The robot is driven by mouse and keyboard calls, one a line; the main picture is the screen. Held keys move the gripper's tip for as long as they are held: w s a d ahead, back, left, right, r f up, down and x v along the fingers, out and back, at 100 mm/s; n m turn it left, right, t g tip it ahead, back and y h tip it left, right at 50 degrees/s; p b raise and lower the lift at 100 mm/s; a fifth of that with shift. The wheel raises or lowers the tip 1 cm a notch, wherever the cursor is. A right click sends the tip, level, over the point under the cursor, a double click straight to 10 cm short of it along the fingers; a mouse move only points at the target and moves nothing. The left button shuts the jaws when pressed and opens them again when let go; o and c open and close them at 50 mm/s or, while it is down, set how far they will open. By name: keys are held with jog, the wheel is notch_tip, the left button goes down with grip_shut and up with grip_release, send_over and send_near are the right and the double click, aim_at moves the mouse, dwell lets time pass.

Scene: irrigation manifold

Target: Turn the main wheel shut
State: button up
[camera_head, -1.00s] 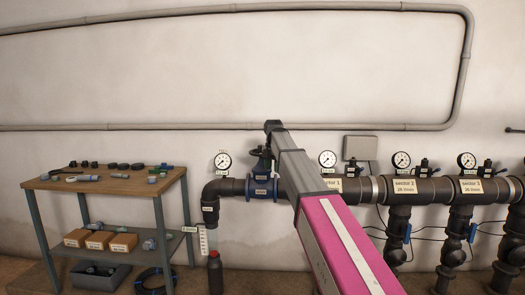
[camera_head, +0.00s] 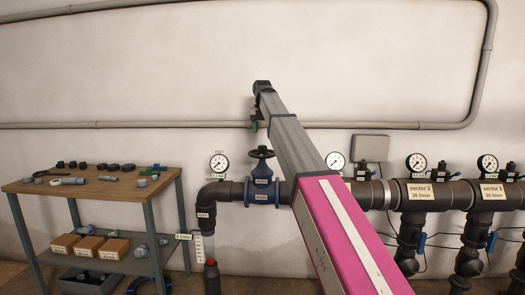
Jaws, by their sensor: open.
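The main wheel (camera_head: 261,152) is a dark handwheel on top of the blue valve (camera_head: 262,190) in the pipe along the wall. It shows left of my pink and grey arm. My gripper (camera_head: 254,126) hangs from the arm's far end, above the wheel in the picture, with a green part at its tip. It is open and looks empty, with a gap between it and the wheel. The fingers are too small to see in detail, and their depth relative to the wheel is hard to tell.
A round gauge (camera_head: 219,165) stands on the pipe left of the valve. Sector branches with gauges (camera_head: 417,163) run to the right, partly behind my arm. A workbench (camera_head: 100,190) with fittings stands at left. A grey conduit (camera_head: 100,125) crosses the wall behind.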

aim_at(262, 146)
notch_tip(262, 146, down, 10)
jog(key=shift+r, duration=0.1)
dwell(0.4)
jog(key=c, duration=0.6)
